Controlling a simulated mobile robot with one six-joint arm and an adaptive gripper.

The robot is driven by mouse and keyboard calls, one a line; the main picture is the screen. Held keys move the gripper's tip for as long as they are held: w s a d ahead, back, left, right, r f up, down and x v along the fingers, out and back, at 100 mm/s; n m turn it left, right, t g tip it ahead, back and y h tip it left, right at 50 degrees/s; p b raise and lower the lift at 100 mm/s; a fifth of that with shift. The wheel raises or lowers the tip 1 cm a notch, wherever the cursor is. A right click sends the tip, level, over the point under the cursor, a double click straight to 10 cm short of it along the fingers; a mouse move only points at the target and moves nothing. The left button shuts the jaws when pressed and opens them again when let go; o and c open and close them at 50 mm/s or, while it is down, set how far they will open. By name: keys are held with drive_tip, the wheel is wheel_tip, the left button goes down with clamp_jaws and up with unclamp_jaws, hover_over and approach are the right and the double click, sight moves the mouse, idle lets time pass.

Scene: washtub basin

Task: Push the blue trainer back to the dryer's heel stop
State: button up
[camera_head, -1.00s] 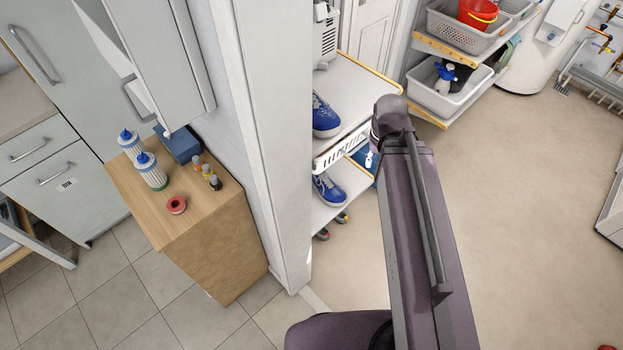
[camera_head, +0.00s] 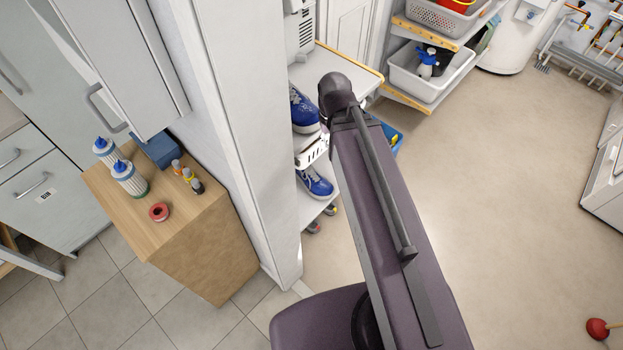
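Two blue trainers show on a white shelf unit behind the wall's end: an upper blue trainer (camera_head: 304,108) and a lower blue trainer (camera_head: 315,182). Both are partly cut off by the wall edge and my arm. I cannot tell which is the task's trainer. A white slotted rack (camera_head: 310,152) sits between them and may be the dryer; a heel stop cannot be made out. My purple arm reaches up across the middle toward the shelves. My gripper is not visible.
A wall end (camera_head: 235,130) stands close left of the shelves. A wooden cabinet (camera_head: 215,255) holds bottles and a red ring (camera_head: 158,212). White baskets (camera_head: 432,75) stand behind. A red plunger (camera_head: 597,328) is at lower right. The beige floor to the right is mostly clear.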

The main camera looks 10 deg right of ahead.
sight(314, 170)
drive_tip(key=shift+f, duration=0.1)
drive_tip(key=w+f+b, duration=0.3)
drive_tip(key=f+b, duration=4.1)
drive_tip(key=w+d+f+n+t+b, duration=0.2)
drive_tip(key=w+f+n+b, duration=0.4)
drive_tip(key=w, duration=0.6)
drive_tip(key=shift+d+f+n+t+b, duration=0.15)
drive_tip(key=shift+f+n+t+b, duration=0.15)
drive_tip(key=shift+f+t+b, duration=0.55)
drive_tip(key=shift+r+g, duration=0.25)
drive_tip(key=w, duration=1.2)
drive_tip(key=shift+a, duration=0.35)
drive_tip(key=shift+b, duration=0.3)
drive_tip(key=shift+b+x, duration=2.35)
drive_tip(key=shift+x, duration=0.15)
